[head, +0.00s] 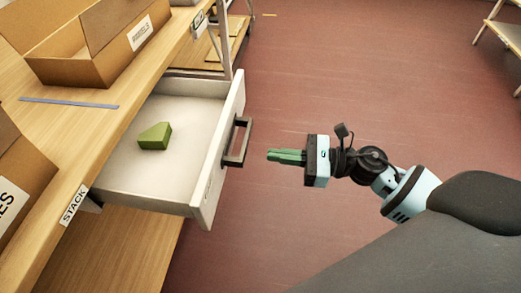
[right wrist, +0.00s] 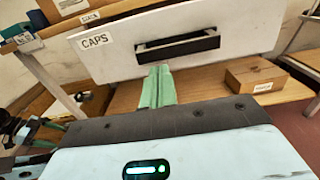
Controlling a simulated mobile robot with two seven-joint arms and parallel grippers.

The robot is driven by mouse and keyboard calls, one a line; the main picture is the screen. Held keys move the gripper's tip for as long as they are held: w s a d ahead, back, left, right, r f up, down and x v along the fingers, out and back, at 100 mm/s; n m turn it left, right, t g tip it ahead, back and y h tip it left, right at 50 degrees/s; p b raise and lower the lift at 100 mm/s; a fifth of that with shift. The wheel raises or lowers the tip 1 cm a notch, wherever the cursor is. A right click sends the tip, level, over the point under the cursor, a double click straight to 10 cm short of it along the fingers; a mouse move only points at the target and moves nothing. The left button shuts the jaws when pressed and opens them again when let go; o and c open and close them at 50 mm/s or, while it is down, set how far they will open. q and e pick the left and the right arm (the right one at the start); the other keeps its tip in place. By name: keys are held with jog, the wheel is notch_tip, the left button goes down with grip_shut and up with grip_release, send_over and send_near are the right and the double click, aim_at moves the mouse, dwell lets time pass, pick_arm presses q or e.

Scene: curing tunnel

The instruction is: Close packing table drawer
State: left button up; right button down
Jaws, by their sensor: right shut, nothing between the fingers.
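The packing table (head: 60,118) has a white drawer (head: 208,170) pulled out toward the right, with a green block (head: 155,136) lying inside. A dark bar handle (head: 237,142) is on the drawer front. My right gripper (head: 270,155) is shut and empty, with its green fingers pointing at the handle across a small gap. In the right wrist view the drawer front (right wrist: 115,42) carries a label reading CAPS, and the handle (right wrist: 178,44) is just above and right of my fingertips (right wrist: 158,70).
An open cardboard box (head: 100,50) stands on the tabletop, and another box (head: 15,190) is at the left edge. A blue strip (head: 68,103) lies between them. A closed carton (right wrist: 255,74) sits on a lower shelf. The red floor (head: 330,80) right of the drawer is clear.

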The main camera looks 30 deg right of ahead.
jog(key=shift+p+x, duration=0.3)
jog(key=shift+x, duration=2.05)
jog(key=b, duration=0.2)
send_near(164, 152)
jog(key=w+a+r, duration=0.1)
jog(key=a, duration=0.1)
jog(key=w+a+r, duration=0.1)
jog(key=w+a, duration=0.1)
jog(key=w+a+r, duration=0.1)
jog(key=w+a, duration=0.1)
jog(key=a, duration=0.1)
jog(key=shift+r, duration=0.3)
jog(key=shift+w+a, duration=0.3)
jog(key=shift+a, duration=0.2)
jog(key=shift+r, duration=0.25)
jog(key=shift+a+r, duration=0.1)
